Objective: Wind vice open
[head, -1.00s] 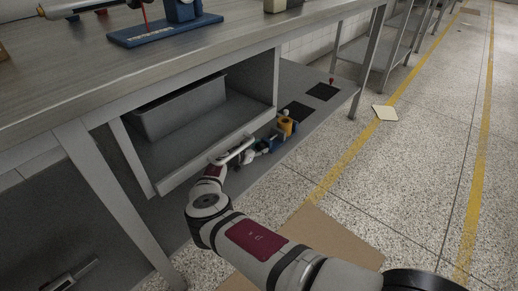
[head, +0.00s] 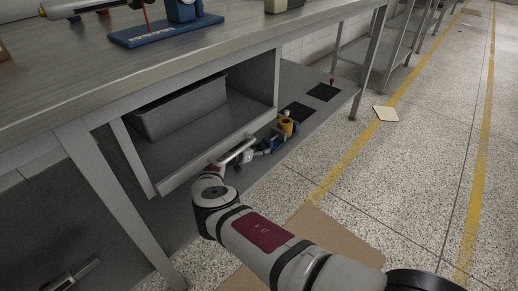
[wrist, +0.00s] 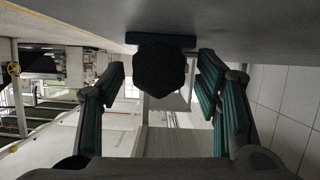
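In the wrist view, a dark, many-sided knob (wrist: 165,70) stands between the two fingers of my gripper (wrist: 160,64). The fingers are open, with a visible gap on each side of the knob. A blue bar (wrist: 148,39) shows just behind the knob. In the head view, my gripper (head: 238,154) is low under the bench, beside a small blue object (head: 270,147) on the lower shelf. The blue object may be the vice; my gripper and arm partly hide it. Its jaws cannot be made out.
A bench leg (head: 115,195) is nearer. The floor to the right is mostly clear.

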